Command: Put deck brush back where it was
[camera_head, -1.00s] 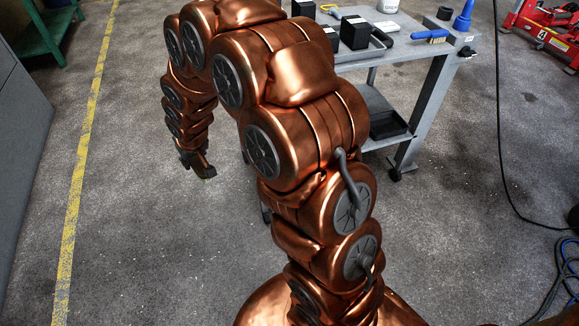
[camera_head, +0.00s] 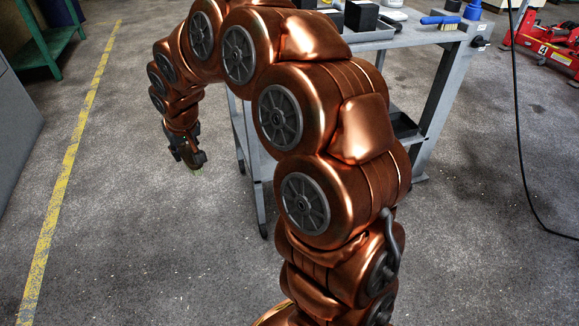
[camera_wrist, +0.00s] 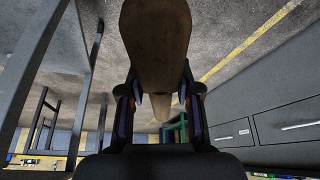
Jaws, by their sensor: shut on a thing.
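My gripper (camera_wrist: 160,100) is shut on a brown wooden piece of the deck brush (camera_wrist: 156,45), which fills the top middle of the wrist view between the two dark fingers. A narrower, paler part of it shows lower down between the fingers. Its bristles cannot be made out. In the head view my gripper (camera_head: 188,160) hangs above the floor, left of the grey trolley (camera_head: 425,95). There the brush is almost wholly hidden; only a small pale-green bit shows below the fingers.
The trolley top carries black boxes (camera_head: 360,15), a blue-handled brush (camera_head: 440,20) and a blue bottle (camera_head: 473,10). A red jack (camera_head: 545,40) and a hanging black cable (camera_head: 518,130) are at right. A green stand (camera_head: 45,45) and yellow floor line (camera_head: 62,180) are left.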

